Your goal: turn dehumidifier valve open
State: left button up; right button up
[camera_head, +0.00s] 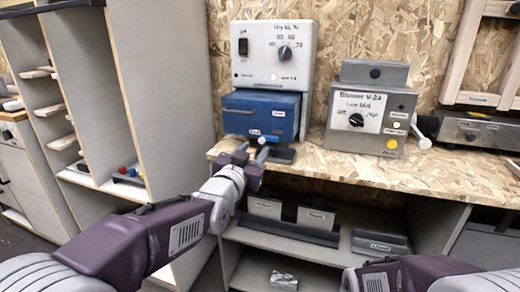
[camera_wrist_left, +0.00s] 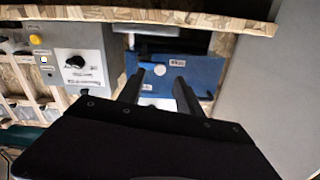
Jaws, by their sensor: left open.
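The dehumidifier has a light grey control box (camera_head: 272,52) with a switch and dial, above a blue tank (camera_head: 258,112) at the bench's left end. The tank also shows in the left wrist view (camera_wrist_left: 200,78). A small blue part (camera_head: 268,139), which looks like the valve handle, sits low at the tank's front. My left gripper (camera_head: 253,150) is open, just in front of and below that part. In the left wrist view its two fingers (camera_wrist_left: 158,82) point at the tank, with a pale round spot between their tips. I cannot tell whether they touch anything. My right gripper is out of view.
A grey Blower box (camera_head: 371,118) with a dial stands right of the tank on the chipboard bench (camera_head: 440,172). A tall grey cabinet side (camera_head: 165,80) bounds the left. Bare bench lies in front of the Blower.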

aim_at(261, 142)
pick_arm(q)
jog(key=x, duration=0.5)
jog(key=shift+w+b, duration=0.15)
jog(key=shift+b, duration=0.25)
grip_shut()
